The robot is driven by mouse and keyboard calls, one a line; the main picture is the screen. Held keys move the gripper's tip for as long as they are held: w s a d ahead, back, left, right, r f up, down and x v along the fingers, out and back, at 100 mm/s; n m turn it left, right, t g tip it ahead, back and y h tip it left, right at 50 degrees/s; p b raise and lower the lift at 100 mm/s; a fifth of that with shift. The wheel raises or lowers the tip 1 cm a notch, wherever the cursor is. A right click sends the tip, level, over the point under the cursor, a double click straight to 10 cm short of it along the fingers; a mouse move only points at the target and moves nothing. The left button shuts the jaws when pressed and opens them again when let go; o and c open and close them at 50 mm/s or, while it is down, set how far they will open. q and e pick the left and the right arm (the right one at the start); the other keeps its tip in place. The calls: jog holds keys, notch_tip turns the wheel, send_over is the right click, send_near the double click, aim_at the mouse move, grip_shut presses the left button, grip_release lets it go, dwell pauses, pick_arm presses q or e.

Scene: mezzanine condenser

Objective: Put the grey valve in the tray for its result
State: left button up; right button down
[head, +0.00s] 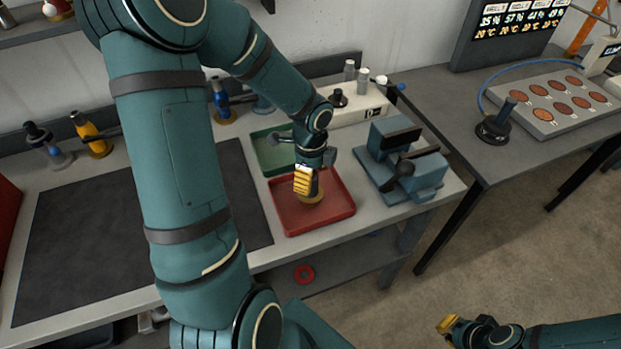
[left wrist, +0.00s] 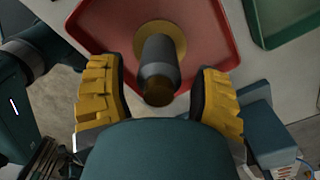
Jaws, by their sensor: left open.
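The grey valve (left wrist: 158,65) stands upright in the red tray (head: 335,217), with its round brass-coloured base on the tray floor. In the head view only part of its base (head: 312,198) shows; my gripper hides the rest. The red tray also shows in the left wrist view (left wrist: 108,28). My left gripper (head: 307,183) is low over the red tray. Its yellow-padded fingers (left wrist: 160,95) are open, one on each side of the valve, with visible gaps. A green tray (head: 263,160) lies behind the red one. My right gripper (head: 449,326) is off at lower right, away from the bench.
A blue-grey vise (head: 405,170) stands right of the trays, and a white tester box (head: 360,108) behind. A yellow valve (head: 92,137), a blue valve (head: 221,104) and other fittings stand along the back. The dark mat (head: 85,235) looks clear where visible.

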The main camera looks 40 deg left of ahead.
pick_arm(q)
notch_tip(320, 180, up, 10)
jog(key=shift+p, duration=0.9)
pick_arm(e)
notch_tip(320, 180, up, 2)
jog(key=shift+r, duration=0.15)
pick_arm(q)
jog(key=shift+s, duration=0.1)
pick_arm(e)
jog(key=shift+s+d, duration=0.1)
